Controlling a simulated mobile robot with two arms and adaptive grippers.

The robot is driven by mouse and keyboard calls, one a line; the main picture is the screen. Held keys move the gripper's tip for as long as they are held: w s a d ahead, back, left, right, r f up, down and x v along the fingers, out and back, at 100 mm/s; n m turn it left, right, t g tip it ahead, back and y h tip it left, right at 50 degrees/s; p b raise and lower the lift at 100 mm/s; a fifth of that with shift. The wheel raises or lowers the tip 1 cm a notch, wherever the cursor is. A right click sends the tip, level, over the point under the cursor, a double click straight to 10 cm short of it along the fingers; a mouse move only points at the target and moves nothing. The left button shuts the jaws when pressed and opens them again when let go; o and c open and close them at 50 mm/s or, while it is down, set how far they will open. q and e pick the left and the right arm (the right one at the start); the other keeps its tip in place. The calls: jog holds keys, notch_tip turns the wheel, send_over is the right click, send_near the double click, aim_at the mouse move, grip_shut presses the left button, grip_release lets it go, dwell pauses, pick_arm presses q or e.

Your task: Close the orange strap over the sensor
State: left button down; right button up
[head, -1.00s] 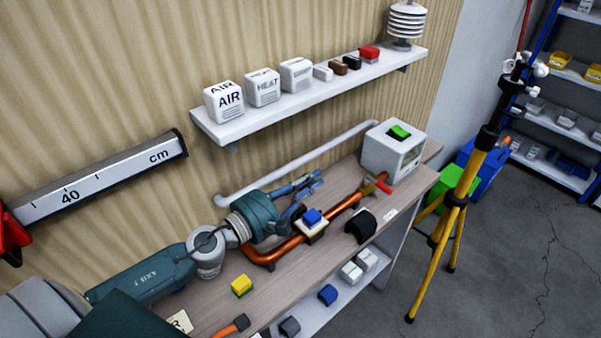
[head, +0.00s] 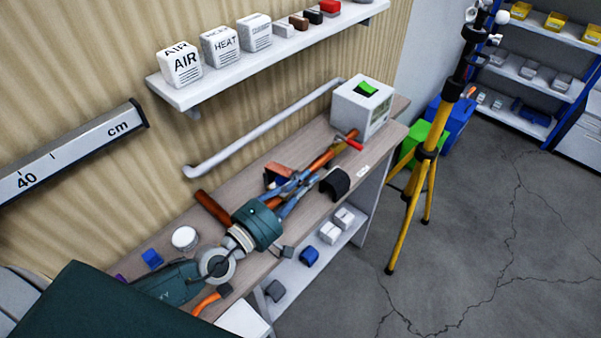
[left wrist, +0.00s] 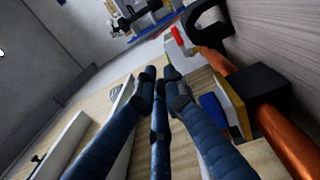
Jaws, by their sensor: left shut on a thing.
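My left gripper (head: 299,190) reaches over the bench from the lower left, its blue fingers drawn together. They are also together in the left wrist view (left wrist: 161,78). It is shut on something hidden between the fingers. An orange-red piece with black parts (head: 279,172), which looks like the strap, stands beside the fingers by the copper pipe (head: 213,209). In the left wrist view a blue block (left wrist: 214,116), perhaps the sensor, and a yellow-orange strip (left wrist: 231,106) lie right of the fingers, next to a black block (left wrist: 262,88) at the pipe. My right gripper is not in view.
A black half-shell (head: 335,183), a red lever (head: 351,142) and a white box with a green top (head: 362,105) are at the bench's far end. A shelf (head: 215,87) hangs above. A yellow tripod (head: 427,180) stands to the right.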

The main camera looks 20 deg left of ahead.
pick_arm(q)
jog(key=shift+s+d+f+m, duration=0.1)
jog(key=shift+d+f+m, duration=0.15)
jog(key=shift+f, duration=0.3)
jog(key=shift+s+d+f+b, duration=0.1)
jog(key=shift+f+b, duration=0.35)
jog(key=shift+f, duration=0.35)
jog(key=c, duration=1.9)
grip_release()
jog(key=v, duration=1.2)
